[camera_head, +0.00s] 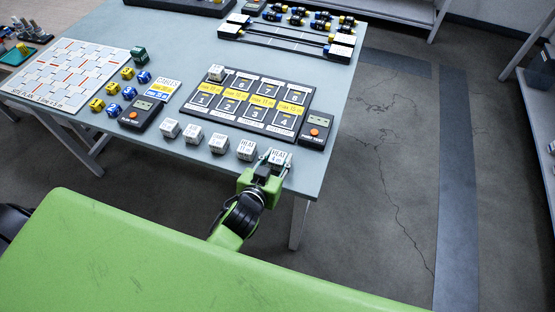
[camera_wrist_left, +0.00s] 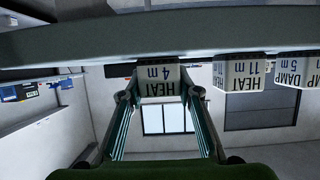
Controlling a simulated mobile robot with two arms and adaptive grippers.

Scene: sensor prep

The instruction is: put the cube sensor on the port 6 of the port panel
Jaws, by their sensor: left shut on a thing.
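My left gripper (camera_head: 270,161) is shut on a white cube sensor (camera_head: 279,158) at the table's front right edge. In the left wrist view the held cube (camera_wrist_left: 158,78) reads "HEAT 4 m" and sits between the two fingertips (camera_wrist_left: 160,96). The dark port panel (camera_head: 262,81) lies behind it, with numbered ports and yellow labels. Port 6 (camera_head: 240,84) is in its back row, second from left, and looks empty. A white cube (camera_head: 216,73) stands at the back left port. My right gripper is not in view.
Several white cubes stand in a row left of the held one, the nearest (camera_head: 246,150) close beside it. A tester box (camera_head: 315,131) stands right of the panel, another (camera_head: 141,113) left of it. Yellow and blue cubes lie by the white grid board (camera_head: 72,73).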

